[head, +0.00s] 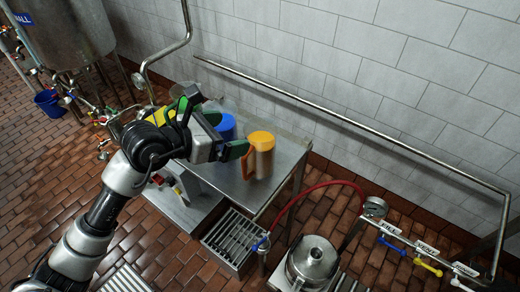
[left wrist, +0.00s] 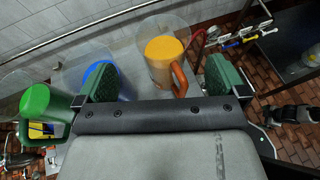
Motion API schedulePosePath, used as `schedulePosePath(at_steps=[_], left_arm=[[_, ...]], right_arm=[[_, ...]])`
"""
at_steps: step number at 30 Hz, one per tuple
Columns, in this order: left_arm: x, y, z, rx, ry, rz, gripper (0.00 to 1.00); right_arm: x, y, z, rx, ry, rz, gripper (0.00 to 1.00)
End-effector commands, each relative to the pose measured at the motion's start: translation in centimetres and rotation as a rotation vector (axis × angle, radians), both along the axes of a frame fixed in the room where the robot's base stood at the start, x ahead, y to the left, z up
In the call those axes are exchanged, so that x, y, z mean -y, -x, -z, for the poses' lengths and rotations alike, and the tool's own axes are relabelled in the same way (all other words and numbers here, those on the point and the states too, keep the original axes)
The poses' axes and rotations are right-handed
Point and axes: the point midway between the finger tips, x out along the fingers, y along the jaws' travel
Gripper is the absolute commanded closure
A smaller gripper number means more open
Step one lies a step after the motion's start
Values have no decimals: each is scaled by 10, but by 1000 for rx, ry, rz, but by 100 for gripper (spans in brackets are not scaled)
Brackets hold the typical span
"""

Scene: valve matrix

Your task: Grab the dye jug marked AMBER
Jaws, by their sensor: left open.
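The jug with an orange-yellow lid (head: 261,139) and orange handle stands upright near the front right of the steel table; no AMBER lettering is readable on it. It also shows in the left wrist view (left wrist: 163,60), ahead of my jaws and between them in the picture, handle toward the right finger. My left gripper (head: 214,130) is open and empty, just left of this jug in the head view; one green finger overlaps the jug's handle side, and I cannot tell whether they touch. My left gripper also shows in the left wrist view (left wrist: 160,80). My right gripper is not in view.
A blue-lidded jug (head: 226,125) stands close behind the left fingers. A green-lidded jug (left wrist: 35,101) is farther left in the wrist view. The table (head: 288,160) is bare right of the orange jug. A wall pipe (head: 330,112) runs behind; a red hose (head: 300,194) arcs at right.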

Motion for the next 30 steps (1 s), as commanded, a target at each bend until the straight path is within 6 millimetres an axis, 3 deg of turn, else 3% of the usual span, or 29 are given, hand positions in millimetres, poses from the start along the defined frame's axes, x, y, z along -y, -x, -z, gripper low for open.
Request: schedulePosePath(at_steps=[6,21,30], left_arm=[[27,-19,11,-2,4,1,0],[67,-47,39,-3,5,2,0],[72,-50,43,-1,4,2,0]], right_arm=[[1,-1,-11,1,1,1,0],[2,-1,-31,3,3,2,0],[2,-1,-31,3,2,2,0]])
